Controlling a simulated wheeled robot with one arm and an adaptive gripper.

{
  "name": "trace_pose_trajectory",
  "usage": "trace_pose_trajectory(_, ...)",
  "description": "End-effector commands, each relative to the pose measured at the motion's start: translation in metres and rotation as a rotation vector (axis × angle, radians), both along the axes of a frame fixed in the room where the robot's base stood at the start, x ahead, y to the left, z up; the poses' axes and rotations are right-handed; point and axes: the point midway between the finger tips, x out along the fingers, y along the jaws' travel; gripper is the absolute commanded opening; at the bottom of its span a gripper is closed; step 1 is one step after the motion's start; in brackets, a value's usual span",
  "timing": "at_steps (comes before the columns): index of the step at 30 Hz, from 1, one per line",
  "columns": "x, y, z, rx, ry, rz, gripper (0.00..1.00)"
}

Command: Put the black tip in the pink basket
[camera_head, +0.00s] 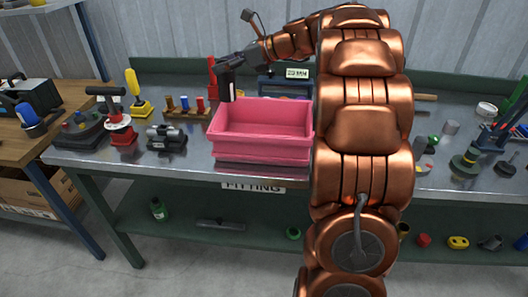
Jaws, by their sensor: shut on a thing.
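The pink basket (262,150) stands on the metal workbench, at the middle of the view, with its open top up. My gripper (229,70) is at the end of my copper-coloured arm, above the basket's back left corner. It is shut on the black tip (226,91), a small dark piece that hangs down from the jaws. The tip is dark like the gripper, so where one ends and the other begins is hard to see.
Left of the basket are a black clamp-like tool (166,138), a rack of coloured-handled tools (186,107), a red-based tool (120,130) and a yellow-handled tool (138,95). Several small parts lie on the right of the bench. My arm hides the bench right of the basket.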

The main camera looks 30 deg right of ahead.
Motion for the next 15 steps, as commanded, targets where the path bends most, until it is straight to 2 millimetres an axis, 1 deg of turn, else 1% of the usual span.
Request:
trace_pose_trajectory(1, -0.011, -0.018, -0.015, 0.004, -0.003, 0.009, 0.13)
trace_pose_trajectory(3, -0.025, -0.036, -0.025, 0.003, -0.004, 0.02, 0.13)
trace_pose_trajectory(6, -0.043, -0.058, -0.038, 0.003, -0.004, 0.03, 0.13)
trace_pose_trajectory(10, -0.057, -0.076, -0.049, -0.001, -0.004, 0.031, 0.13)
trace_pose_trajectory(13, -0.062, -0.081, -0.055, 0.001, -0.003, 0.031, 0.13)
trace_pose_trajectory(15, -0.064, -0.082, -0.065, 0.002, -0.001, 0.032, 0.13)
